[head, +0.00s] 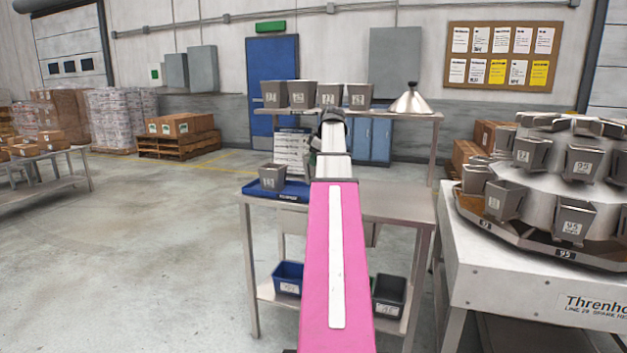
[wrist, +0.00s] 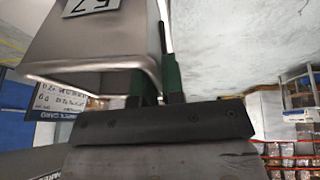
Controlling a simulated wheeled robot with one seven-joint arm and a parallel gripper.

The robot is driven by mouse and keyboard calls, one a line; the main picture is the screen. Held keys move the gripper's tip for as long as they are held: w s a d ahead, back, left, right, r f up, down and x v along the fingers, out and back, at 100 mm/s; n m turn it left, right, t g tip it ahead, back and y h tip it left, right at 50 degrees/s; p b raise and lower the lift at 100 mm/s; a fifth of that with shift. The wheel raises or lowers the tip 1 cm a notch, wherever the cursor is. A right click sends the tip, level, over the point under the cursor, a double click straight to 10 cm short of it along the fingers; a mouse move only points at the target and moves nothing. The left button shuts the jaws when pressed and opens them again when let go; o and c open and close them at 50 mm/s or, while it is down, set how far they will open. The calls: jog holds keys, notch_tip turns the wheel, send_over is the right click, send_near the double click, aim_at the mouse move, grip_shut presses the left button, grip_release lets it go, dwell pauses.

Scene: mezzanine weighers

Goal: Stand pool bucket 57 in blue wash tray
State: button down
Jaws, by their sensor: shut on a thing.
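My gripper (wrist: 158,95) is shut on the rim of a grey metal bucket (wrist: 95,45) in the wrist view; the bucket's label is cut off by the top edge and seems to show 57. In the head view my pink arm reaches over the table, and its wrist hides the fingers. The blue wash tray (head: 297,190) lies on the left of the tabletop. A grey tapered bucket (head: 272,179) is upright at the tray's left end; I cannot tell if it is the one I hold.
Several grey buckets (head: 301,95) and a steel funnel (head: 411,101) stand on the upper shelf. A blue bin (head: 288,279) and a black bin (head: 389,293) are below. The round weigher (head: 540,205) stands close on the right. Open floor (head: 130,260) lies left.

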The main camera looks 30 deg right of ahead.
jog(key=w+d+f, duration=0.1)
jog(key=w, duration=0.1)
jog(key=w+d+f, duration=0.3)
jog(key=shift+w, duration=0.3)
jog(key=shift+f, duration=2.05)
jog(key=shift+f, duration=0.1)
jog(key=c, duration=1.2)
grip_release()
jog(key=v, duration=1.2)
jog(key=shift+s+d, duration=0.1)
jog(key=shift+s, duration=0.05)
